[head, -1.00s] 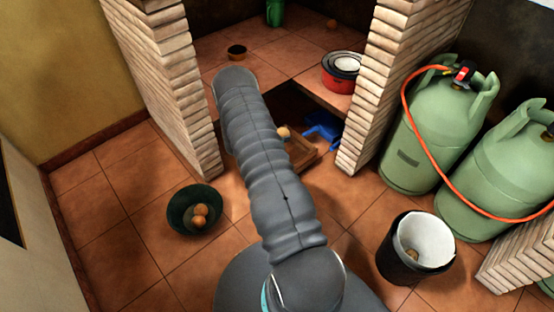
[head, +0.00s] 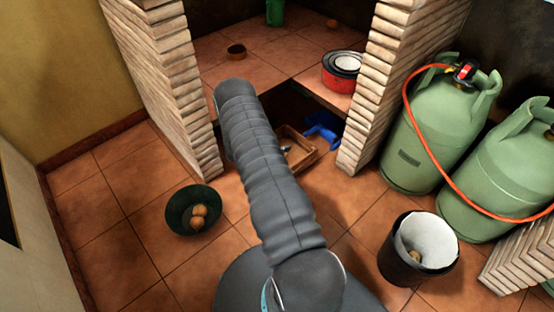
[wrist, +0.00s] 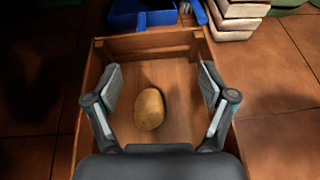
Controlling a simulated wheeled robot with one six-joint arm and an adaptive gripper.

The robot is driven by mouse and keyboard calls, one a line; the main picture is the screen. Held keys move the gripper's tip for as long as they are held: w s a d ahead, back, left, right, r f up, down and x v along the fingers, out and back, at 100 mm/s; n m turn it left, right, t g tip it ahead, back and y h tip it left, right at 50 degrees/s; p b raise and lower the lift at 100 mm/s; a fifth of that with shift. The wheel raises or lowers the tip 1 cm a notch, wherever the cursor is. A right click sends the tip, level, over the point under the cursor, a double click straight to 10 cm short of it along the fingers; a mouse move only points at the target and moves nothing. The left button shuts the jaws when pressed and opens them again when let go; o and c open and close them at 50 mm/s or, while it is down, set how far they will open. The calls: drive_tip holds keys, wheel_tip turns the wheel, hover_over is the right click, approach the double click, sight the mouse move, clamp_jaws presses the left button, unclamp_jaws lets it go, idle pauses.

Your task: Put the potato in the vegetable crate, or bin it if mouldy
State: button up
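The potato (wrist: 149,109) lies on the floor of a wooden crate in the wrist view. It is plain yellow-brown, with no mould on the side I see. The crate (wrist: 146,40) is a shallow, open wooden box; in the head view the crate (head: 308,160) stands on the tiles by the opening under the counter, partly behind my arm. My gripper (wrist: 160,72) is open over the crate, its fingers on either side of the potato and apart from it. In the head view my arm hides the potato.
A black bin (head: 390,257) with a white liner and a brownish item inside stands at right. A dark green bowl (head: 178,216) with round brown items stands at left. Brick pillars (head: 172,90) flank the opening. Gas bottles (head: 425,130) stand right. A blue object (head: 325,127) lies behind the crate.

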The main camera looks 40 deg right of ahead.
drive_tip(key=v, duration=1.2)
drive_tip(key=shift+f, duration=0.1)
